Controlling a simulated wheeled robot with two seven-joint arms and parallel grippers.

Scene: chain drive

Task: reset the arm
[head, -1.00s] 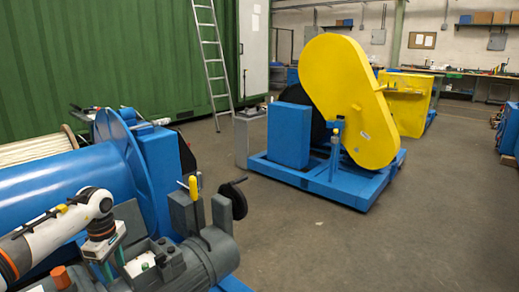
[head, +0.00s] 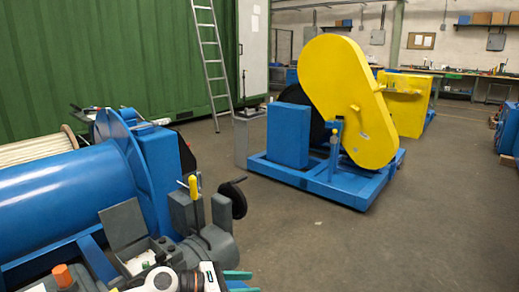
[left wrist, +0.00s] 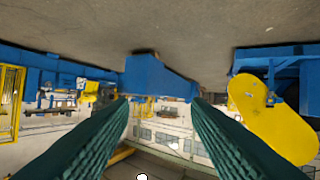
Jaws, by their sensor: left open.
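My left arm with its white wrist comes in at the bottom of the head view. My left gripper (head: 245,281) has two teal fingers pointing right, apart and empty, at the bottom edge below the grey motor. In the left wrist view the gripper (left wrist: 160,100) shows both ribbed fingers spread, with nothing between them. That view looks out over the hall, with the floor at the top of the picture. My right gripper is not in view.
A blue winch drum (head: 65,185) and grey motor (head: 212,240) stand close by the left arm. A grey box (head: 125,225) has an open lid. A yellow chain guard (head: 345,95) stands on a blue base (head: 310,182). The floor (head: 400,240) at right is clear.

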